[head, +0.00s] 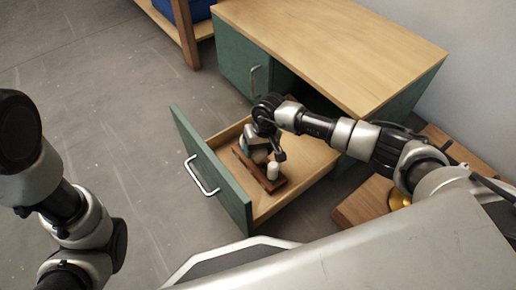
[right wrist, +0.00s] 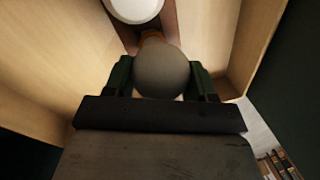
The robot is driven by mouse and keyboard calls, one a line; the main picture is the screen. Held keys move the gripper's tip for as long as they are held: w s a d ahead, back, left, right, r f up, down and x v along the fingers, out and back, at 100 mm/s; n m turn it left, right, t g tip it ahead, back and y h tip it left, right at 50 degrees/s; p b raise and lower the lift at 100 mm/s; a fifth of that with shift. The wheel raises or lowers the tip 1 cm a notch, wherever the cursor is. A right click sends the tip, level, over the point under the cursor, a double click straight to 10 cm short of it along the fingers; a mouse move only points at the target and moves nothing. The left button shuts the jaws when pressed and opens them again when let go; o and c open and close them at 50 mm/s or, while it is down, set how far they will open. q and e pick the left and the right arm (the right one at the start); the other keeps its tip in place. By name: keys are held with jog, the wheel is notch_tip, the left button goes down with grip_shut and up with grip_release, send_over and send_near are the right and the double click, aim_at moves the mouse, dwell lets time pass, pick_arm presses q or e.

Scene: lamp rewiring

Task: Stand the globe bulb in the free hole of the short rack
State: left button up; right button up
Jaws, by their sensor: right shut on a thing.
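The short rack (head: 276,185) is a reddish-brown wooden bar lying inside the open drawer (head: 240,196). A white bulb (head: 272,171) stands upright at its near end; a white rounded top (right wrist: 133,8) shows at the upper edge of the right wrist view. My right gripper (head: 262,152) is over the rack, behind the white bulb. In the right wrist view its two green-padded fingers are shut on the globe bulb (right wrist: 160,72), a round greyish ball. My left gripper is out of view.
The drawer's green front with its handle (head: 202,175) stands at the left, and its walls surround the rack. The wooden desk top (head: 335,45) is behind. A brass-coloured object (head: 398,199) sits by a wooden surface at right. Bare floor lies left.

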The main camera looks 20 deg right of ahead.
jog(key=shift+f, duration=0.15)
dwell(0.3)
jog(key=o, duration=1)
jog(key=r+p, duration=0.2)
jog(key=r, duration=0.1)
jog(key=d+r+p, duration=0.1)
jog(key=r, duration=0.2)
jog(key=r+p, duration=0.2)
jog(key=r, duration=0.1)
jog(key=shift+d+p, duration=0.3)
jog(key=shift+d+r, duration=0.1)
jog(key=shift+r, duration=0.3)
jog(key=shift+d+r+p, duration=0.1)
jog(key=shift+r+p, duration=0.25)
jog(key=shift+r, duration=0.05)
